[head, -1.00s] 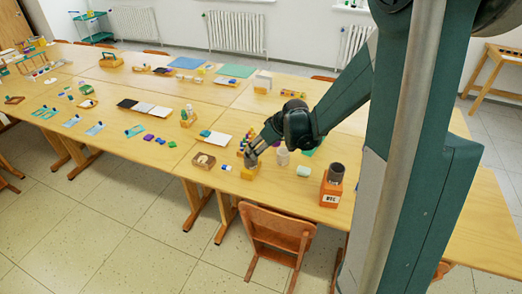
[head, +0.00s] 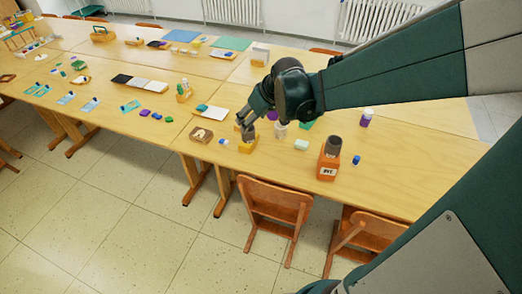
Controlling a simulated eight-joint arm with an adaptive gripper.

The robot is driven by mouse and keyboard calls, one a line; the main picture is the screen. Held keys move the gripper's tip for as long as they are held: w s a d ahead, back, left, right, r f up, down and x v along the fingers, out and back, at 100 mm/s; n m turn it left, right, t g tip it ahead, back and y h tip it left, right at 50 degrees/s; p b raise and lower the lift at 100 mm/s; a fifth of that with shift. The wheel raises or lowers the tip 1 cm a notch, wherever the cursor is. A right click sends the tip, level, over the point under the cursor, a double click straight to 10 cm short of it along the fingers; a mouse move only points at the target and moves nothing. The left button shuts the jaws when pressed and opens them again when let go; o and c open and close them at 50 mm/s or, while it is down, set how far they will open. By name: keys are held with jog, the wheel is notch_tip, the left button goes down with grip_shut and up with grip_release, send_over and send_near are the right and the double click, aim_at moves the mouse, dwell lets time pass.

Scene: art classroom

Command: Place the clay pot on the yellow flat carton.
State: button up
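The yellow flat carton (head: 248,147) lies near the front edge of the long table, partly hidden by what is above it. A small grey-brown object, which looks like the clay pot (head: 248,134), is right above the carton at my fingertips. My gripper (head: 247,127) points down with its fingers around the upper part of the pot and appears shut on it. The pot looks roughly upright. I cannot tell whether its base touches the carton.
A brown tray (head: 201,135) lies left of the carton. An orange box (head: 328,165) with a dark cylinder stands farther right. Chairs (head: 276,211) line the front edge.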

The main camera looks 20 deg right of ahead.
jog(key=s+a+r+m, duration=0.1)
jog(key=s+a+r, duration=0.1)
jog(key=s, duration=0.5)
jog(key=s+a+r+m+h, duration=0.1)
jog(key=s+a+r, duration=0.1)
jog(key=s, duration=0.6)
jog(key=s+a+r+t, duration=0.1)
jog(key=s+a+r, duration=0.1)
jog(key=s, duration=0.6)
jog(key=shift+s+a+r+m+h, duration=0.15)
jog(key=shift+a+r+m+h, duration=0.2)
jog(key=shift+r, duration=0.25)
jog(key=shift+d, duration=0.1)
